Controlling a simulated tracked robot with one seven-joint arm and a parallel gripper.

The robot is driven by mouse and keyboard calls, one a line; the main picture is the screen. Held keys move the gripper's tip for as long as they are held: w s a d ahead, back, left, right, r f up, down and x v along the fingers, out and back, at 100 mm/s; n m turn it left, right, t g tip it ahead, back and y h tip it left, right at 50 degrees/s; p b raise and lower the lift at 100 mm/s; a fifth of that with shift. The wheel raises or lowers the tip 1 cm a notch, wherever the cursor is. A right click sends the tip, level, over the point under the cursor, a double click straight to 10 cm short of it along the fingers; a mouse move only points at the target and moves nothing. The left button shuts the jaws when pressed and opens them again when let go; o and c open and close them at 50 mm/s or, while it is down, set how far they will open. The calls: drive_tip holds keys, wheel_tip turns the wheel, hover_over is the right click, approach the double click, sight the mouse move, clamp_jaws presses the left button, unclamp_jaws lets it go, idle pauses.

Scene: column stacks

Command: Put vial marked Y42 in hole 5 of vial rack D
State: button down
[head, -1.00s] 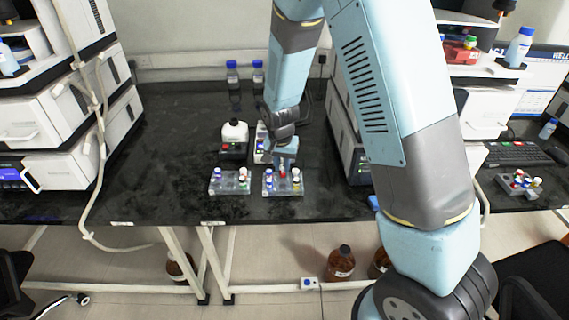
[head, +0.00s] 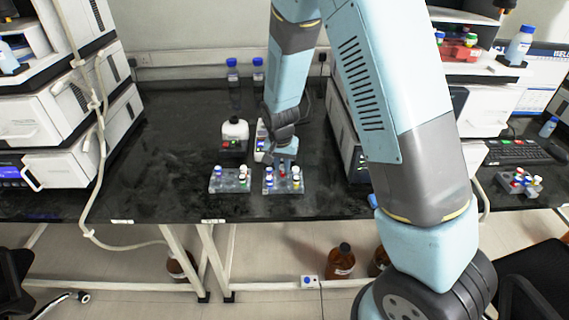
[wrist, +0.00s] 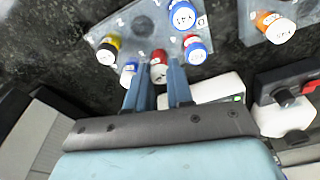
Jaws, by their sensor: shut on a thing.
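My gripper (wrist: 156,76) is shut on a red-capped vial (wrist: 158,66), whose cap shows between the two fingertips in the wrist view. In the head view my gripper (head: 284,160) is at the back of the right-hand grey rack (head: 292,189), with the red cap (head: 282,170) just below it. That rack also shows in the wrist view (wrist: 138,29). I cannot tell whether the held vial's bottom is in a hole.
A second rack (head: 216,186) with vials stands close on the left. Bench to the left is clear.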

drive_tip(key=shift+f, duration=0.35)
drive_tip(key=c, duration=0.6)
unclamp_jaws()
drive_tip(key=shift+c, duration=0.2)
drive_tip(key=shift+r, duration=0.1)
drive_tip(key=shift+r, duration=2.95)
